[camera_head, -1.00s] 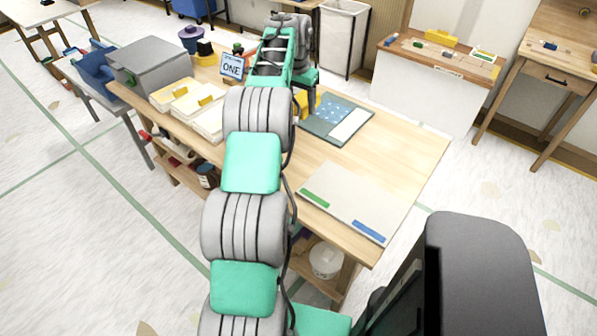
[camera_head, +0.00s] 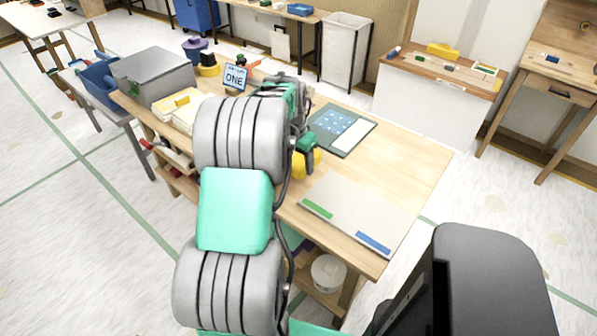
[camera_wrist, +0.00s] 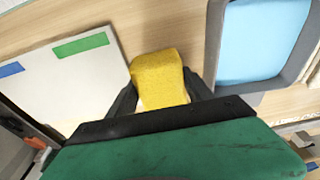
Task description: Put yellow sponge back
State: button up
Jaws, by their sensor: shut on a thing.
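The yellow sponge (camera_wrist: 158,75) is held between the two dark fingers of my gripper (camera_wrist: 162,92) in the wrist view. In the head view the sponge (camera_head: 304,166) shows as a yellow patch beside my arm, over the near-middle part of the wooden table (camera_head: 408,152). My gripper is shut on it. The sponge's lower part is hidden by the gripper. I cannot tell whether the sponge touches the table.
A pale board (camera_head: 350,212) with green and blue strips lies right of the sponge. A blue-dotted panel (camera_head: 341,130) lies behind it. In the wrist view, a grey-rimmed light-blue tray (camera_wrist: 226,88) is close right of the sponge. Pale yellow trays (camera_head: 187,108) stand left of my arm.

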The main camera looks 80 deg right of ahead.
jog(key=shift+a+f, duration=0.15)
jog(key=shift+f, duration=0.85)
jog(key=shift+a+f, duration=0.15)
jog(key=shift+f, duration=0.85)
jog(key=o, duration=1.1)
